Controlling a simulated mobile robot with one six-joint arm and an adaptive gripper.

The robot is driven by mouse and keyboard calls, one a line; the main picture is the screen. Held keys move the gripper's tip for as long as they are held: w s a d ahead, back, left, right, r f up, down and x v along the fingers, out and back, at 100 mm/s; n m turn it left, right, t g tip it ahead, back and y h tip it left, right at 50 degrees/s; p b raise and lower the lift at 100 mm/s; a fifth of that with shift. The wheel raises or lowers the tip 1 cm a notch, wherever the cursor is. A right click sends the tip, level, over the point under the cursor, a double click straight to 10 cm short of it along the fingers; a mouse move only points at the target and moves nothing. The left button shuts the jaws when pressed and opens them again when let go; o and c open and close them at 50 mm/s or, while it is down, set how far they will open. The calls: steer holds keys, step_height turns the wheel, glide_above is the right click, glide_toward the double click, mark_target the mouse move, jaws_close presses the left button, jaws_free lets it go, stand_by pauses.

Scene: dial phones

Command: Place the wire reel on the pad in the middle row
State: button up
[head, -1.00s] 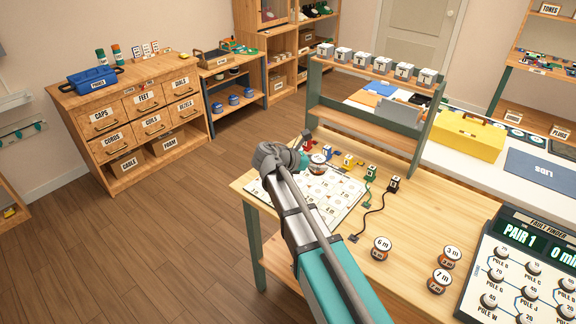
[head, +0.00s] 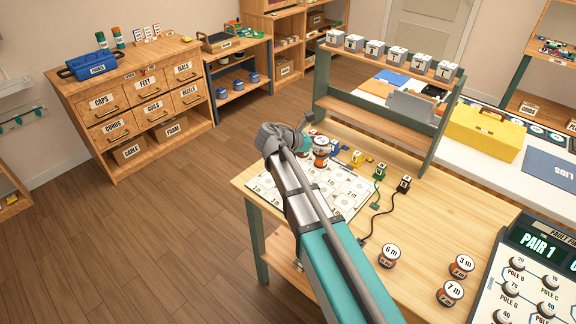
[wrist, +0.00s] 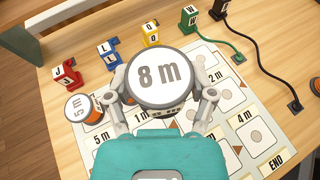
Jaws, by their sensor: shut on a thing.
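My gripper (wrist: 160,98) is shut on a wire reel (wrist: 158,78) with a grey-rimmed white top marked "8 m". It holds the reel upright over the white board (wrist: 262,125), hiding the board's middle. Pads on the board show labels such as 1 m, 2 m, 4 m, 5 m and END. A second, orange-sided reel (wrist: 82,108), marked "5 m", stands at the board's left edge, left of my gripper. In the head view a white-topped reel (head: 321,142) shows at my gripper's tip, over the far part of the board (head: 345,193). My arm hides part of the board there.
Red (wrist: 68,76), blue (wrist: 108,54), yellow (wrist: 151,35), green (wrist: 188,19) and black (wrist: 220,8) blocks line the board's far side; cords trail right. Reels marked 6 m (head: 390,255), 3 m (head: 461,266) and 7 m (head: 451,292) stand right of my arm. A shelf (head: 380,115) rises behind.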

steer(key=shift+d, duration=0.25)
steer(key=s+a+r+n+t+y+p, duration=0.1)
steer(key=s+a+n+t+y, duration=0.1)
steer(key=s+a, duration=0.3)
steer(key=shift+s+a+n+t, duration=0.35)
steer(key=shift+s+n+t, duration=0.25)
steer(key=shift+s, duration=0.4)
steer(key=w+a+f+b, duration=0.2)
steer(key=w+f+b, duration=0.1)
steer(key=w, duration=0.1)
steer(key=w+a+f+b, duration=0.2)
steer(key=w+f+b, duration=0.1)
steer(key=w+a+f+b, duration=0.2)
steer(key=w+f+b, duration=0.1)
steer(key=w, duration=0.1)
steer(key=shift+w, duration=0.35)
